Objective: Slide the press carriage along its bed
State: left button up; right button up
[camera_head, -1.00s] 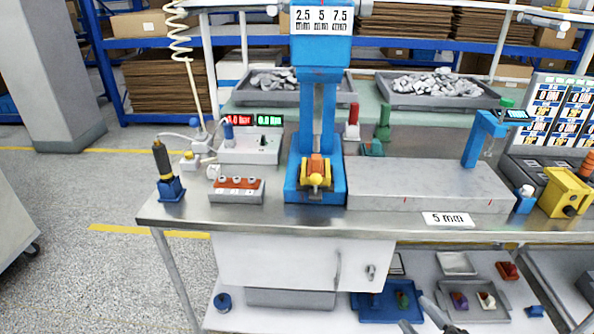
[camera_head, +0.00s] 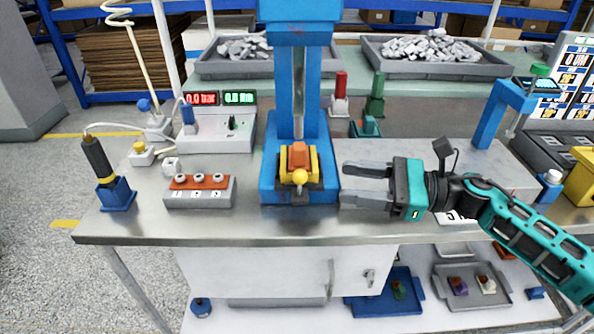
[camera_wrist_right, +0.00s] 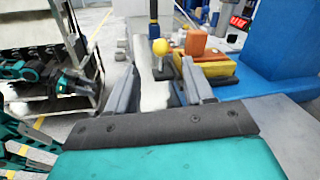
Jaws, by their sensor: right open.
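The press carriage (camera_head: 299,163) is a yellow block with an orange piece on top and a yellow ball knob (camera_head: 299,177) at its front. It sits on the bed at the foot of the blue press (camera_head: 266,172). My right gripper (camera_head: 345,183) is open and empty, just right of the press foot, fingers pointing left toward the carriage. In the right wrist view, the carriage (camera_wrist_right: 210,67) and ball knob (camera_wrist_right: 161,46) show beyond the open right gripper (camera_wrist_right: 158,78); the knob appears between the fingers' lines, with no clear contact.
A grey steel block (camera_head: 405,152) lies behind my right gripper. A box with several buttons (camera_head: 200,192) and a black-handled tool in a blue stand (camera_head: 115,193) stand to the left. The bench top (camera_head: 260,226) is clear in front of the press.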

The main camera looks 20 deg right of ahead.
aim_at(300, 175)
jog(key=p+x, duration=0.1)
jog(key=x, duration=0.9)
jog(key=shift+p, duration=0.4)
jog(key=shift+d, duration=0.1)
grip_shut()
